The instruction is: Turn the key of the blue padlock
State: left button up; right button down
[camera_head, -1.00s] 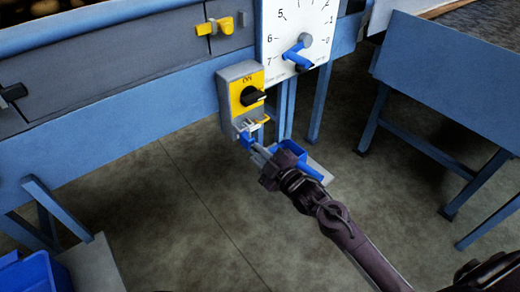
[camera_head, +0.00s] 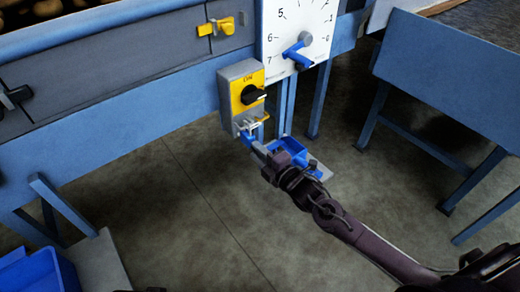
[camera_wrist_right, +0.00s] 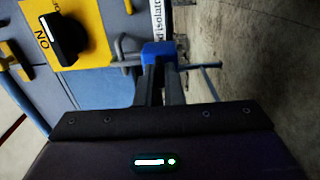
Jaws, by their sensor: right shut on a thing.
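The blue padlock (camera_head: 248,139) hangs by a grey shackle below the yellow switch plate (camera_head: 243,104) with its black knob (camera_head: 254,95). In the right wrist view the padlock (camera_wrist_right: 158,49) is a blue block just beyond my fingertips. My right gripper (camera_head: 258,148) reaches up to the padlock's lower end from below right. In the wrist view its two fingers (camera_wrist_right: 161,70) are close together, with a gap narrower than the padlock body. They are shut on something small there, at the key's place. The key itself is hidden by the fingers and the padlock. My left gripper is out of view.
A white dial panel (camera_head: 290,25) with a blue lever (camera_head: 298,55) is right of the switch box. A blue bin (camera_head: 35,272) stands at lower left. Floor between is clear.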

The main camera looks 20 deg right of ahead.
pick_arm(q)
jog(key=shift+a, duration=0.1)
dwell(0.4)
pick_arm(e)
jog(key=c, duration=1.5)
grip_release()
jog(key=shift+c, duration=0.2)
